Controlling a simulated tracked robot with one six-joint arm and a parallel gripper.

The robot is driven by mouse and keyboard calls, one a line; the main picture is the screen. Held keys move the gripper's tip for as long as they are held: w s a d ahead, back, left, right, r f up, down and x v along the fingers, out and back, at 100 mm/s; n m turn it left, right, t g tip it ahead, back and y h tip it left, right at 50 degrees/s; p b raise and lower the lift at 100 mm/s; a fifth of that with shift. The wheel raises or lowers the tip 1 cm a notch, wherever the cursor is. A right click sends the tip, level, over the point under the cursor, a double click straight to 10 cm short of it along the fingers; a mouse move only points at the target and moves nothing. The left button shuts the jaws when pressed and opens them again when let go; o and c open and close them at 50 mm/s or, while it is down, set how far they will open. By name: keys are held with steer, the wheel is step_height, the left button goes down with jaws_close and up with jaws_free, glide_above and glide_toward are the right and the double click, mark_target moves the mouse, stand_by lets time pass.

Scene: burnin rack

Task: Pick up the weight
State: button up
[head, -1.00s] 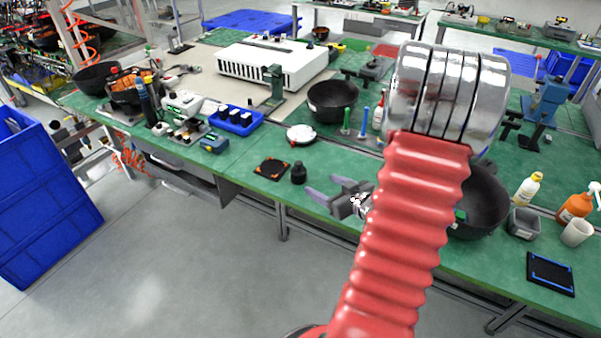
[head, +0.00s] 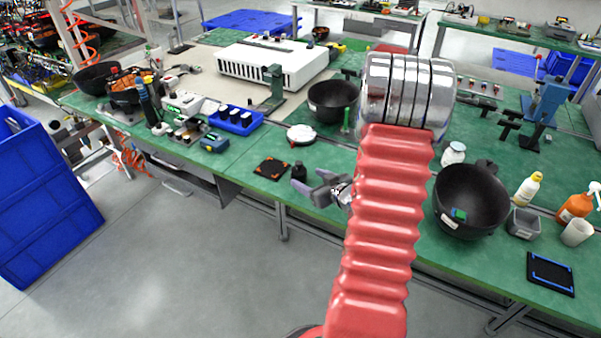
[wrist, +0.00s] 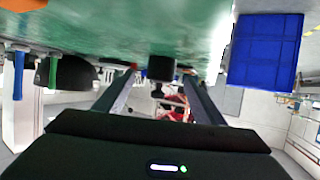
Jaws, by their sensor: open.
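The weight (head: 298,172) is a small black knobbed piece. It stands on the green bench near its front edge, beside a black square pad with orange corners (head: 271,168). My gripper (head: 307,181) is open, its grey fingers just right of the weight and pointing toward it; one finger partly covers it. In the wrist view, which looks inverted, the weight (wrist: 161,68) shows between the tips of the two fingers of my gripper (wrist: 160,76). I cannot tell whether either finger touches it.
A white dish (head: 301,134) lies behind the weight. A black bowl (head: 332,100) stands farther back, and another black bowl (head: 470,200) is to the right. A blue tray of dark parts (head: 236,121) is at the left. A blue crate (head: 45,195) stands beyond the bench's left side.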

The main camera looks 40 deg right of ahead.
mark_target(303, 177)
steer(key=shift+x, duration=2.6)
steer(key=shift+a, duration=0.15)
steer(key=shift+s, duration=0.1)
steer(key=shift+c, duration=0.3)
jaws_close()
